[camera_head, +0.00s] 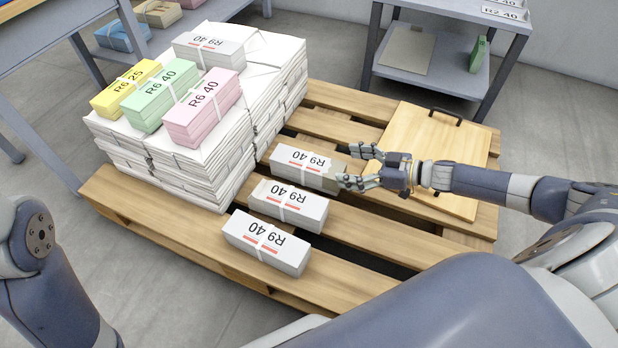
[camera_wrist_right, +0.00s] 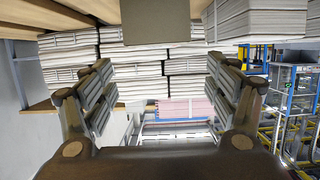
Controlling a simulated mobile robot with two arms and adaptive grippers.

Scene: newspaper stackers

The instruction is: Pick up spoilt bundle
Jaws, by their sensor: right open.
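Three white bundles marked R9 40 lie on the front of the wooden pallet (camera_head: 345,258): a far bundle (camera_head: 300,163), a middle bundle (camera_head: 290,205) and a near bundle (camera_head: 266,243). In the right wrist view, a grey-brown block end (camera_wrist_right: 155,22) shows above and between the open fingers (camera_wrist_right: 160,68). My left gripper is out of view.
A tall white stack (camera_head: 205,150) carries yellow (camera_head: 125,88), green (camera_head: 160,95), pink (camera_head: 202,108) and grey-white (camera_head: 209,45) bundles. A wooden board with handles (camera_head: 450,140) lies under my right arm. A grey shelf table (camera_head: 470,12) stands behind.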

